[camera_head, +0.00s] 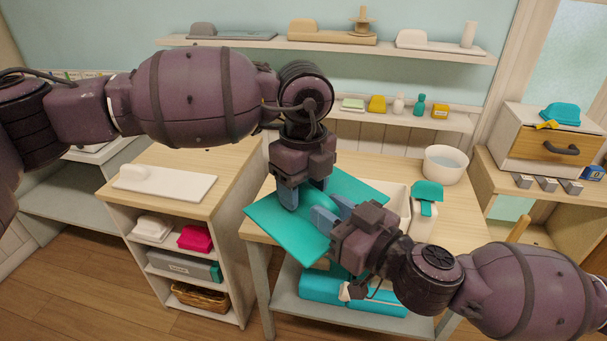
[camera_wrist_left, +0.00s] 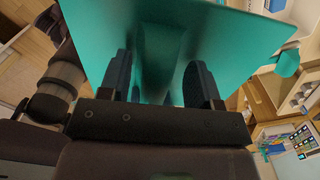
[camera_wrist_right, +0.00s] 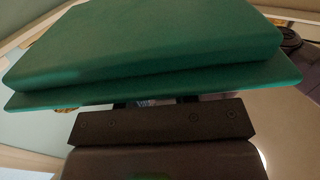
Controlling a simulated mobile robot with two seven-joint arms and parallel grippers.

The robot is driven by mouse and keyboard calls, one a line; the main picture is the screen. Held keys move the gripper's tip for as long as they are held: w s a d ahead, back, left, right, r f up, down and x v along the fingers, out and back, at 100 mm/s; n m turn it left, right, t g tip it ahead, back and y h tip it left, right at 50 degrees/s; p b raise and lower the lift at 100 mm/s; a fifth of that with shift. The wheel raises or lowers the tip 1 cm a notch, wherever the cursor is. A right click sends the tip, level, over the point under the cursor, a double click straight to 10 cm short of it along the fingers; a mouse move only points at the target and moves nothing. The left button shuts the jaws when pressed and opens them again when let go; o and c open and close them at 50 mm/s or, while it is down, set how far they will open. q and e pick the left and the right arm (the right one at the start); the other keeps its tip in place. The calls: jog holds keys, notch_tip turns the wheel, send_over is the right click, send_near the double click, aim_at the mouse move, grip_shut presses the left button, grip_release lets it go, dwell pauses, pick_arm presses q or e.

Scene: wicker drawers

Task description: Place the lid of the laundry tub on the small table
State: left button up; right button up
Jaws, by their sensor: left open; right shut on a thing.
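The teal lid (camera_head: 268,222) is a flat square panel, tilted above the front left part of the wooden table (camera_head: 460,205). A raised handle shows on it in the left wrist view (camera_wrist_left: 168,45). My right gripper (camera_head: 331,213) is shut on the lid; its fingertips are mostly hidden behind the lid in the right wrist view (camera_wrist_right: 150,60). My left gripper (camera_head: 303,192) is open over the lid from above, fingers on either side of the handle; I cannot tell if they touch it. A white open tub (camera_head: 401,195) is partly hidden behind the lid.
A shelf unit (camera_head: 185,160) with a white board (camera_head: 165,184) stands left, its top mostly bare. A white bowl (camera_head: 446,165) and a white bottle with teal top (camera_head: 424,217) stand right of the tub. A drawer box (camera_head: 525,140) stands far right.

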pick_arm(q)
jog(key=c, duration=0.9)
jog(key=shift+c, duration=0.6)
pick_arm(e)
jog(key=o, duration=1)
jog(key=shift+r, duration=0.1)
jog(key=shift+r, duration=5)
